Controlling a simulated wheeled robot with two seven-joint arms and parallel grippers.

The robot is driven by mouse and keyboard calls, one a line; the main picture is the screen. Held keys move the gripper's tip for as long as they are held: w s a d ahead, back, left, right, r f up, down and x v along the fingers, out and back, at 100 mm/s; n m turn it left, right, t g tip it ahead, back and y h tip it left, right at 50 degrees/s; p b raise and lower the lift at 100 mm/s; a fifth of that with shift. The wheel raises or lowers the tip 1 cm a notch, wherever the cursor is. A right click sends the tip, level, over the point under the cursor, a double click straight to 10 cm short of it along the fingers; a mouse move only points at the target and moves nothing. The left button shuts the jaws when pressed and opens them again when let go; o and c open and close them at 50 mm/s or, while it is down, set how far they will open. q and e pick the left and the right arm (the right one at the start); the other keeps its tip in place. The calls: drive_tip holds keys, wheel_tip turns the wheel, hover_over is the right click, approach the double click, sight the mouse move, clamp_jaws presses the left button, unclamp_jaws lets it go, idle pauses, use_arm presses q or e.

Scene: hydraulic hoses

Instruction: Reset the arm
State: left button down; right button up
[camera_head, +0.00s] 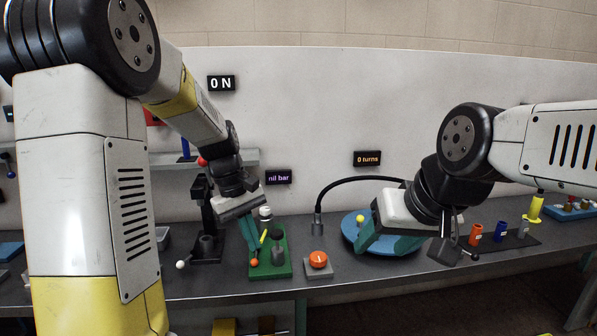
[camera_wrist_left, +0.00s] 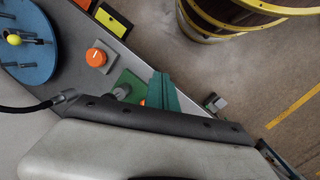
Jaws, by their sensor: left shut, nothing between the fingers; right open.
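My left gripper (camera_head: 253,254) hangs over the left side of a green block (camera_head: 280,268), its teal fingers together with nothing between them. It also shows in the left wrist view (camera_wrist_left: 162,84), beside the green block. A grey fitting (camera_head: 278,246) and a small orange knob (camera_head: 254,263) are on the block. My right gripper (camera_head: 388,248) is in front of a round blue plate (camera_head: 350,225), its teal fingers apart and empty. The right gripper hides part of this plate.
A black hose (camera_head: 345,184) arches behind. A black stand (camera_head: 206,225) is at left; coloured cylinders (camera_head: 500,232) are at right. Displays read "0 N", "nil bar" and "0 turns".

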use_arm(q)
drive_tip(key=s+a+r+m+t, duration=0.1)
drive_tip(key=s+r+m+t, duration=0.2)
drive_tip(key=s+r, duration=0.2)
drive_tip(key=s+a+r+m+t, duration=0.2)
drive_tip(key=s+r+m+t, duration=0.1)
drive_tip(key=s, duration=0.8)
wheel_tip(320, 180, up, 3)
drive_tip(key=shift+s+a+f+m+y, duration=0.2)
drive_tip(key=shift+s+m+y, duration=0.1)
drive_tip(key=shift+s+m, duration=0.15)
drive_tip(key=shift+w, duration=0.1)
idle(0.6)
